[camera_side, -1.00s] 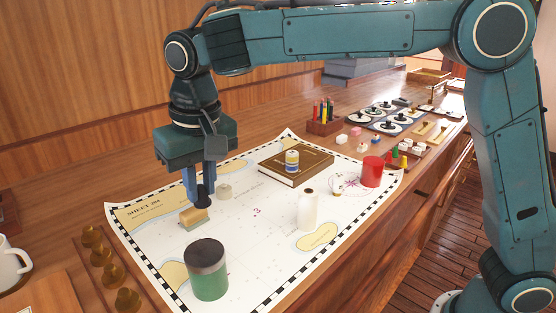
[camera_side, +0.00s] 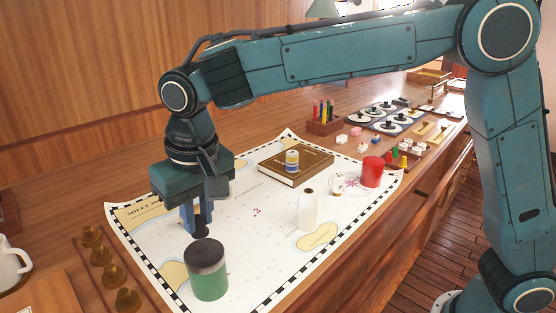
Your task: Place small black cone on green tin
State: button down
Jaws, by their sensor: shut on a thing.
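The green tin (camera_side: 208,281) stands upright on the chart near its front left, with a dark grey lid. My gripper (camera_side: 196,224) points down just behind and above the tin, its blue fingers shut on the small black cone (camera_side: 202,230). Only a small dark part of the cone shows; the fingers hide the rest. The cone appears close to the back edge of the lid in the picture, and I cannot tell the exact gap in depth.
Brass weights (camera_side: 103,257) in a wooden rack and a white mug (camera_side: 10,264) are left. The chart (camera_side: 258,240) is clear right of the tin.

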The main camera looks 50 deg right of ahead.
aim_at(201, 232)
jog(key=shift+f, duration=0.15)
jog(key=shift+f, duration=1.85)
jog(key=shift+f, duration=0.15)
jog(key=c, duration=1.3)
grip_release()
jog(key=r, duration=0.4)
jog(key=s+r, duration=0.1)
jog(key=r, duration=0.3)
jog(key=s+r, duration=0.1)
jog(key=r, duration=0.3)
jog(key=shift+r, duration=0.1)
jog(key=shift+w, duration=0.1)
